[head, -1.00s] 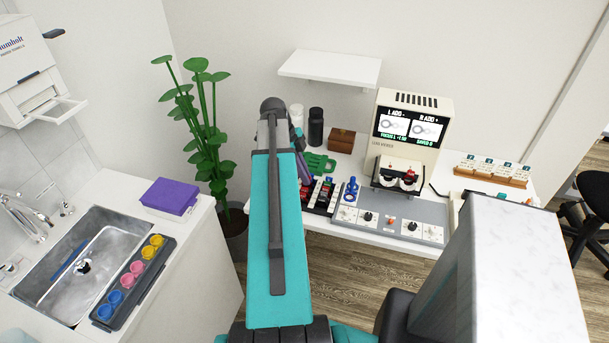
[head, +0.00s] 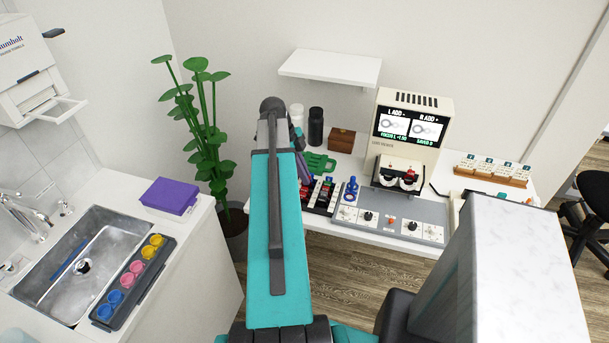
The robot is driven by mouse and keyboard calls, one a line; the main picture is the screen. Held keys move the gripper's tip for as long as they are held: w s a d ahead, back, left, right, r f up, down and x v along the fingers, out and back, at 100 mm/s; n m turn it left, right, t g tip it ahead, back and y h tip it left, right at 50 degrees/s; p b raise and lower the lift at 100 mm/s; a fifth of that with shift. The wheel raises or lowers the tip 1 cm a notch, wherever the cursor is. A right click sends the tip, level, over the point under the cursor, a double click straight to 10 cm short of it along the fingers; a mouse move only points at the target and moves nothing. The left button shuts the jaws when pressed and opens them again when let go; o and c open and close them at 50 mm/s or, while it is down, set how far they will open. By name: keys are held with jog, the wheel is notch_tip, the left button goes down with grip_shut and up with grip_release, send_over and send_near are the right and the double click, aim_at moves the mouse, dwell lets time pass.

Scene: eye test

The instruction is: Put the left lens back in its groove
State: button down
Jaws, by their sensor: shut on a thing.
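A black rack (head: 319,196) with red and white pieces in its slots stands on the desk, just right of my arm. Its left part is close to my arm, and single lenses and grooves are too small to tell apart. The lens viewer (head: 412,125) stands behind the grey panel and has a lit screen (head: 409,126) with two round pictures. I cannot tell which piece is the left lens. My teal arm reaches toward the desk and hides my gripper.
A blue upright piece (head: 351,190) stands by the grey panel (head: 396,214). A green tray (head: 319,163), a black jar (head: 316,127) and a wooden box (head: 341,141) stand behind the rack. A plant (head: 207,135) is left of my arm. A wooden holder (head: 490,173) is at right.

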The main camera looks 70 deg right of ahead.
jog(key=shift+f+b, duration=0.9)
jog(key=shift+f, duration=0.6)
dwell(0.3)
jog(key=c, duration=1.8)
grip_release()
jog(key=shift+c, duration=0.2)
jog(key=shift+r, duration=0.1)
jog(key=b+v, duration=0.2)
jog(key=v, duration=1.1)
jog(key=shift+r+b, duration=0.3)
jog(key=shift+b, duration=0.1)
jog(key=shift+w, duration=0.1)
